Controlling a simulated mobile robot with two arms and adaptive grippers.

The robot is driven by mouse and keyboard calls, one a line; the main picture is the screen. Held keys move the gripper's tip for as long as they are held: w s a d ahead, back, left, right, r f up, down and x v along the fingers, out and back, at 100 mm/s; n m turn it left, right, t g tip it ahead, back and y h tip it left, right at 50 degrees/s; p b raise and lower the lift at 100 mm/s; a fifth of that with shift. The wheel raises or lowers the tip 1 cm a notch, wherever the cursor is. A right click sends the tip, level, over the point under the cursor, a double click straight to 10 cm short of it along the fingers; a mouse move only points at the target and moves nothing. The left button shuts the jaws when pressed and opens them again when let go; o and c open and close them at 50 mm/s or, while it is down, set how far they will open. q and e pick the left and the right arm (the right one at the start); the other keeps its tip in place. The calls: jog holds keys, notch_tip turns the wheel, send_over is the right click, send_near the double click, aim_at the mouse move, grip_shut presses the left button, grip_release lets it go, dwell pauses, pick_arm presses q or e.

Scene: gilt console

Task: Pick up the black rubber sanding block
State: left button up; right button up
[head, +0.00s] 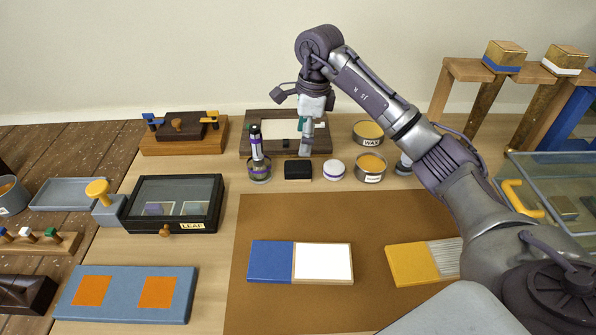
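A small black block (298,170), which looks like the rubber sanding block, sits on the wooden tabletop near the back. My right gripper (305,153) reaches in from the right and points down over the block's back right side. Its fingers overlap in this view, so their opening and any contact with the block cannot be told. My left gripper is not in view.
Wax tins (370,168) stand right of the block, and a dark-framed board (262,148) lies behind it. A glass-topped box (174,204) is to the left. A brown mat (310,312) in front holds a blue-and-white panel (322,263) and a yellow panel (408,264).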

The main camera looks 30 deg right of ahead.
aim_at(298, 165)
jog(key=f, duration=0.4)
jog(key=shift+w+a+f, duration=0.2)
jog(key=shift+f, duration=0.05)
jog(key=f, duration=0.3)
jog(key=f+p, duration=0.1)
jog(key=f, duration=0.1)
jog(key=shift+w+a, duration=0.2)
jog(key=shift+a, duration=0.2)
jog(key=c, duration=1.3)
